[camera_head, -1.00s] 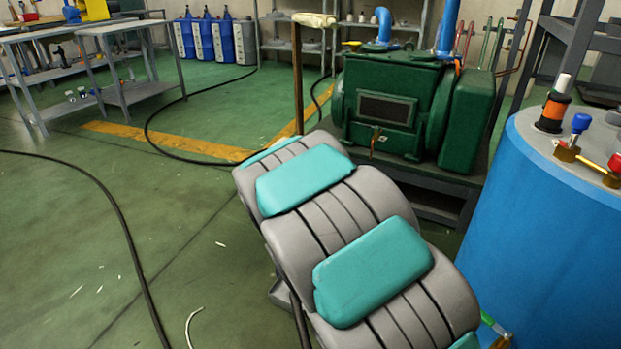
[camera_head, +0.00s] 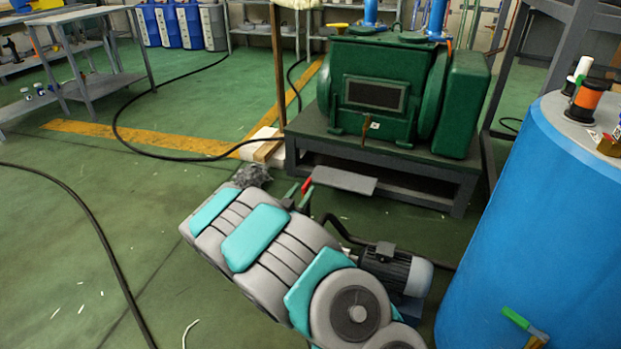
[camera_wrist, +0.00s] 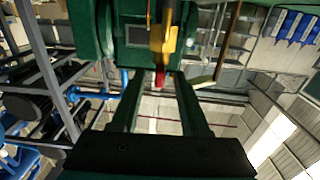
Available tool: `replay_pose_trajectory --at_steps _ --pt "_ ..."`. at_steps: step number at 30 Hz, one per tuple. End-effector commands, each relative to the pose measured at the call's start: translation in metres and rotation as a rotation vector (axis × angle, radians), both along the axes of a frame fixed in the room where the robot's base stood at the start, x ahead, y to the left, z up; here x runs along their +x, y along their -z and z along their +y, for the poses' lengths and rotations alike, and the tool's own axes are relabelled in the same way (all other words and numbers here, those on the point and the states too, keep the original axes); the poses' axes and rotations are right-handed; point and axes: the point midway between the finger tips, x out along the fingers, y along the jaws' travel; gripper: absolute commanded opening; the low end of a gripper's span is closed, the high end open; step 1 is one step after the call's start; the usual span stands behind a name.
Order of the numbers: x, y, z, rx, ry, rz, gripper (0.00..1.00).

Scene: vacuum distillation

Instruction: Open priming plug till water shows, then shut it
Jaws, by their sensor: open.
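My gripper (camera_head: 299,190) shows in the head view beyond my grey and teal arm, low in front of the green pump's stand. In the wrist view my gripper (camera_wrist: 158,72) has its two dark green fingers apart. A red tip (camera_wrist: 160,77) shows between the fingertips, with a yellow fitting (camera_wrist: 166,35) beside it. I cannot tell whether the fingers touch it. A small red piece (camera_head: 307,186) shows by the fingers in the head view. I cannot tell for sure which part is the priming plug. No water is visible.
The large green pump (camera_head: 378,98) sits on a dark stand (camera_head: 455,190). A small motor (camera_head: 395,268) stands on the floor right of my arm. A blue tank (camera_head: 530,220) fills the right side. Black hoses (camera_head: 85,215) cross the open floor at left.

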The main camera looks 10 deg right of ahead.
Motion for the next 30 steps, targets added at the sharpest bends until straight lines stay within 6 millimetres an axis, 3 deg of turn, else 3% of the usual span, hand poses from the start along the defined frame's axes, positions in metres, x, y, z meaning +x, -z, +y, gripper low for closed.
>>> replay_pose_trajectory --at_steps 15,28,30 --pt "0.05 0.0 -0.035 0.003 0.002 0.001 0.45" --pt "0.057 0.0 -0.038 0.002 0.0 0.001 0.45" --pt "0.057 0.0 -0.038 0.002 0.0 0.001 0.39"
